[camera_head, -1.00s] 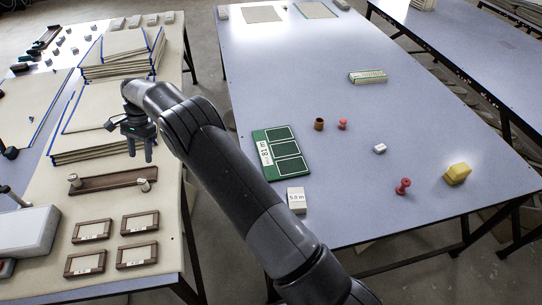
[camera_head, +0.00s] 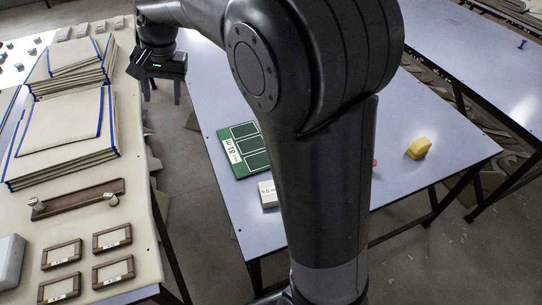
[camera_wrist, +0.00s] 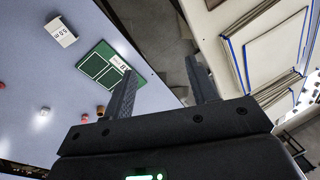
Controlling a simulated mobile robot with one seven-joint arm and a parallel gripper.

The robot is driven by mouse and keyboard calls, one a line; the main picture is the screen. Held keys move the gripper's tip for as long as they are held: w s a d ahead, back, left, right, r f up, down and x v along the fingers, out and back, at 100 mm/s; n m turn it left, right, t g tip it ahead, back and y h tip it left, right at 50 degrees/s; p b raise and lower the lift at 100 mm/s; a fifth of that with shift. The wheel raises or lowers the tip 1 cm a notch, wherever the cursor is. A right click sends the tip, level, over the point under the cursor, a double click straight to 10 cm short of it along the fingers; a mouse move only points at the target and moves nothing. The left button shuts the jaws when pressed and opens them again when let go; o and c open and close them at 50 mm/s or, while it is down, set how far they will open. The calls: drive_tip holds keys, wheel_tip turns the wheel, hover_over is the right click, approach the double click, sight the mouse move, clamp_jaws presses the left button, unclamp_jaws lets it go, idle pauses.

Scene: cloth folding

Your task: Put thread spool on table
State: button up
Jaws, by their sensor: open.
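Two small pale spool-like pieces, one at the left (camera_head: 37,204) and one at the right (camera_head: 111,199), sit at the ends of a brown wooden tray on the cream table (camera_head: 150,262). A red piece (camera_head: 375,162) shows partly behind my arm on the blue-grey table (camera_head: 205,97). In the wrist view a small red piece (camera_wrist: 84,118) and a brown cylinder (camera_wrist: 100,110) stand on that table. I cannot tell which piece is the thread spool. My gripper (camera_head: 162,92) is open and empty, above the gap between the tables.
A green card (camera_head: 243,150), a white labelled block (camera_head: 268,194) and a yellow block (camera_head: 418,148) lie on the blue-grey table. Blue-edged stacks (camera_head: 65,125) and several small frames (camera_head: 112,238) occupy the cream table. My arm hides much of the blue-grey table.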

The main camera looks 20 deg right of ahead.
drive_tip(key=s+d+r+n+t, duration=0.2)
drive_tip(key=s+d+r, duration=0.1)
drive_tip(key=s+d, duration=0.85)
drive_tip(key=s+d+f+t+h, duration=0.1)
drive_tip(key=s+d+f, duration=0.1)
drive_tip(key=s, duration=0.5)
drive_tip(key=s+d+f+n+t+h, duration=0.1)
drive_tip(key=s+d+f, duration=0.2)
drive_tip(key=s, duration=0.5)
drive_tip(key=shift+s+n, duration=0.15)
drive_tip(key=shift+n, duration=0.15)
